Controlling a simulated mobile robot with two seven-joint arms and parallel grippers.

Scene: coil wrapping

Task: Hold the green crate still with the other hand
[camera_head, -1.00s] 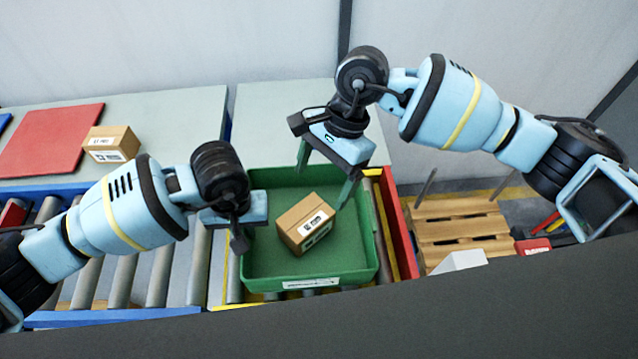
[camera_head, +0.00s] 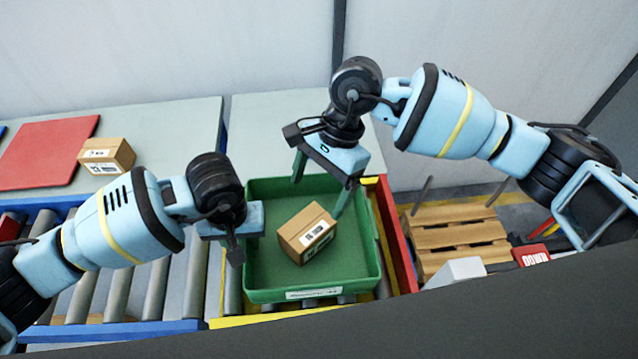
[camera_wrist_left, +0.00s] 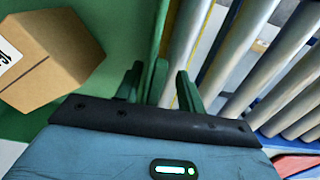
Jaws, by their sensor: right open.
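The green crate (camera_head: 262,284) sits on the roller conveyor with a small brown carton (camera_head: 307,232) inside, its white label facing up and front. My left gripper (camera_head: 235,240) is at the crate's left wall. In the left wrist view its fingers (camera_wrist_left: 158,84) are drawn close together, one on each side of the crate wall (camera_wrist_left: 158,30), and appear shut on it. The carton also shows there (camera_wrist_left: 45,65). My right gripper (camera_head: 318,197) is open and empty above the crate's back part, behind the carton and apart from it.
Another brown carton (camera_head: 107,155) and a red mat (camera_head: 45,150) lie on the grey table at the left. Conveyor rollers (camera_head: 120,285) run left of the crate. A red rail (camera_head: 397,245) and a wooden pallet (camera_head: 460,235) are to its right.

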